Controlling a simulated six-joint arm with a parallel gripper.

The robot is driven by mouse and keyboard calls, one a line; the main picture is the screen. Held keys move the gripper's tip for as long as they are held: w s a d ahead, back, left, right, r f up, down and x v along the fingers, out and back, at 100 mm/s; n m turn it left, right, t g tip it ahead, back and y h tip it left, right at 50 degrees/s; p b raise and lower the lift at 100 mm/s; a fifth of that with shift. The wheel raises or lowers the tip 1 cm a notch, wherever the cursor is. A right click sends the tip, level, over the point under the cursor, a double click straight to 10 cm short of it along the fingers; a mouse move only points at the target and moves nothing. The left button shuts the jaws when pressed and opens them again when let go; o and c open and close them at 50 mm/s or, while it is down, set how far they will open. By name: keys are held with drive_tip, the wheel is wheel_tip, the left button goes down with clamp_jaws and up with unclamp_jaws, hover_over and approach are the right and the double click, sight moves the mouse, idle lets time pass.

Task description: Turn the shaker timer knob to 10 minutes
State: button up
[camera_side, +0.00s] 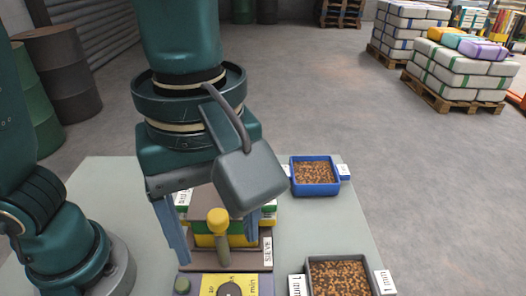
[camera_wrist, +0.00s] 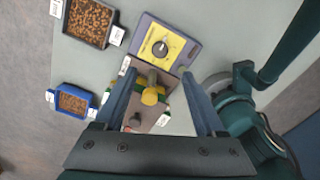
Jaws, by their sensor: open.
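The timer knob (camera_wrist: 160,48) is a dark round knob on a yellow dial plate (camera_wrist: 156,33) on a purple-grey panel (camera_wrist: 187,48) in the wrist view. In the side view the knob (camera_side: 230,289) is partly cut off at the bottom edge, with "min" printed beside it. The knob's exact setting is too small to read. My gripper (camera_wrist: 155,102) is open, its two blue-grey fingers spread on either side of a yellow-topped post. The fingers also show in the side view (camera_side: 215,240), behind the dial panel and apart from the knob. Nothing is between the fingertips at the knob.
The sieve stack (camera_side: 240,212) with its yellow-capped post (camera_side: 218,222) stands right behind the dial panel, below my gripper. A blue tray (camera_side: 314,174) and a grey tray (camera_side: 339,277) of brown pellets stand to the right. Bare table (camera_side: 345,225) lies between the trays.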

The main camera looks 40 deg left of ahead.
sight(229, 293)
wheel_tip(229, 293, down, 12)
drive_tip(key=shift+f, duration=0.15)
idle(0.5)
drive_tip(key=shift+c, duration=0.4)
clamp_jaws()
